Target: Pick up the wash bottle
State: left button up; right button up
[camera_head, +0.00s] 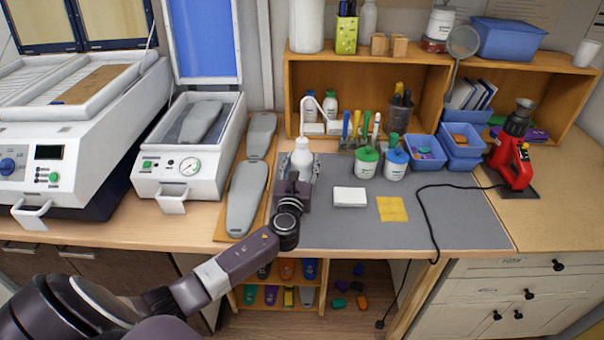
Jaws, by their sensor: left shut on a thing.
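The wash bottle (301,157) is white with a bent white spout at its top. It stands upright at the left side of the grey mat (440,222). My left gripper (297,178) is around the bottle's lower body and shut on it. The gripper hides the bottle's base, so I cannot tell whether it touches the mat. My right gripper is not in view.
A white block (349,197), a yellow note (391,209), a green-lidded jar (366,162) and a blue-lidded jar (396,164) are right of the bottle. Grey insoles (246,198) lie to its left. A wooden shelf (375,70) stands behind. The mat's front is mostly clear.

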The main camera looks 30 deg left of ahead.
pick_arm(q)
jog(key=shift+r, duration=0.1)
jog(key=shift+c, duration=1)
jog(key=shift+r, duration=0.1)
